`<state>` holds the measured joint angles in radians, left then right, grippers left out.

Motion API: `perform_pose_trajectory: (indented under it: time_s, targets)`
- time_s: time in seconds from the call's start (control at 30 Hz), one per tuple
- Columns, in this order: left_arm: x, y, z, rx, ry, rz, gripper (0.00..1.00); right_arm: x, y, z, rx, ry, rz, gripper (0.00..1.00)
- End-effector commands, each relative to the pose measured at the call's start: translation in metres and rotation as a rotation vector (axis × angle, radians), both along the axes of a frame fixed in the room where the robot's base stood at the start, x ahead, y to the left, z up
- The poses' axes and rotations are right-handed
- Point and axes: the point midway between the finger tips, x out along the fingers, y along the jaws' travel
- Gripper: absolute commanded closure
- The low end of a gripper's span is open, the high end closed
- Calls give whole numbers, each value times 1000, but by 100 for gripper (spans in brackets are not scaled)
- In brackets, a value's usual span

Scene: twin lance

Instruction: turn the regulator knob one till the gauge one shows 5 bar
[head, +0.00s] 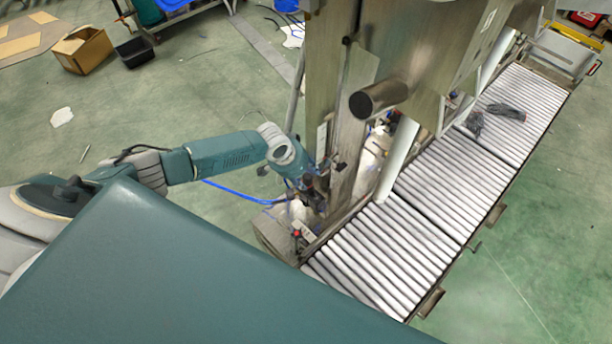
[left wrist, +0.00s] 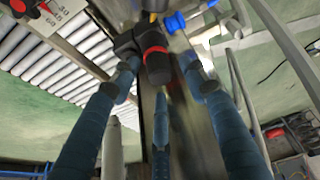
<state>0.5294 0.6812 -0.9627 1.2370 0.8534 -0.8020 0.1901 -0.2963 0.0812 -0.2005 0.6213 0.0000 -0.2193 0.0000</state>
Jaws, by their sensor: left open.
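A black regulator knob with a red ring (left wrist: 157,64) shows in the left wrist view, on a black body fixed to a metal post. I cannot tell from its look whether it is knob one. My left gripper (left wrist: 159,78) is open, its three teal fingers spread around the knob's near end. I see no clear contact. In the head view my left gripper (head: 312,188) is at the metal frame beside the conveyor, and the knob is too small to make out. No gauge dial can be read in either view. My right gripper is not in view.
A thick metal tube (head: 378,99) juts from the machine above my left gripper. A white plate with numbers (left wrist: 62,18) and a blue fitting (left wrist: 174,22) lie near the knob.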

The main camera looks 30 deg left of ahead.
Motion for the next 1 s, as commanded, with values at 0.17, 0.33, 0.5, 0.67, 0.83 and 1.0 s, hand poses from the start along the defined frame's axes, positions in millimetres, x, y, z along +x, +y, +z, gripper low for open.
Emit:
perform_pose_trajectory:
  time_s: [0.17,0.33,0.5,0.67,0.83,1.0]
  targets:
    - [5,-2,-10,-1,-1,1,56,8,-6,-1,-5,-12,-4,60]
    - [5,-2,-11,-1,-2,0,56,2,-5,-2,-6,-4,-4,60]
    - [5,-2,-11,0,-1,0,66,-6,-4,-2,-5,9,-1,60]
    - [5,-2,-11,0,-2,0,98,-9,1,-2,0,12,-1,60]
    - [6,-1,-12,1,-4,-14,99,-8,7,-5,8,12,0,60]
    - [8,0,-11,1,-7,-70,99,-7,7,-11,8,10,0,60]
